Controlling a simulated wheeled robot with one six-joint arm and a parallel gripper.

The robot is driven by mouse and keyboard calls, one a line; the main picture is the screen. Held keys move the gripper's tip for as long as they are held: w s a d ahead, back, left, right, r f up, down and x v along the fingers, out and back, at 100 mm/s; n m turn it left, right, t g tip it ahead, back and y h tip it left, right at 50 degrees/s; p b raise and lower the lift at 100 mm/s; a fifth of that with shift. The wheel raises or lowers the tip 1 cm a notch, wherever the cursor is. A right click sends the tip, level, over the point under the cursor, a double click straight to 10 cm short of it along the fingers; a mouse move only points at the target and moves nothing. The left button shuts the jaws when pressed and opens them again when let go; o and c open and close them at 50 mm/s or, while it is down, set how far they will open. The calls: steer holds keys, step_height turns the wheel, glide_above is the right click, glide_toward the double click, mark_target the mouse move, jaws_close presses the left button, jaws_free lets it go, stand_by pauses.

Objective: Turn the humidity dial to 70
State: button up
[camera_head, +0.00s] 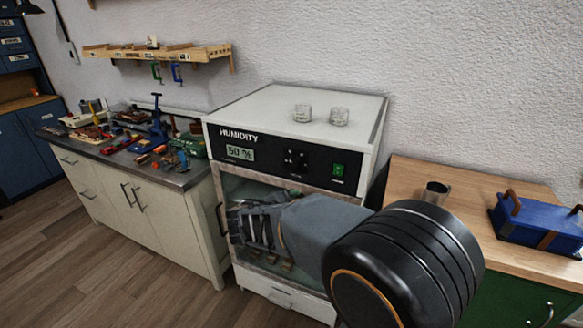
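The humidity cabinet (225,172) has a black front panel with the word HUMIDITY above a lit display (240,154) that reads 50 %. A small dark dial (296,160) with pale marks around it sits mid-panel, right of the display. My arm reaches in from the lower right, below the panel and in front of the glass door. My gripper (246,226) seems to be at its far end, below and left of the dial and apart from it. Its fingers are hard to make out, and I cannot tell whether they are open.
A green switch (338,170) is right of the dial. A tool-covered bench (178,182) is at the left.

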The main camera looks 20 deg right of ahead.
mark_target(293, 164)
steer(key=w+a+r+n+t+h, duration=0.1)
steer(key=w+a+r+n+t, duration=0.1)
steer(key=w+a+n+t, duration=0.45)
steer(key=shift+n+h, duration=0.3)
steer(key=shift+n, duration=0.15)
steer(key=p+x, duration=0.1)
steer(key=x, duration=1.4)
steer(key=shift+w+d+p, duration=0.15)
steer(key=shift+w+p, duration=0.05)
steer(key=shift+p, duration=0.2)
steer(key=shift+c, duration=0.4)
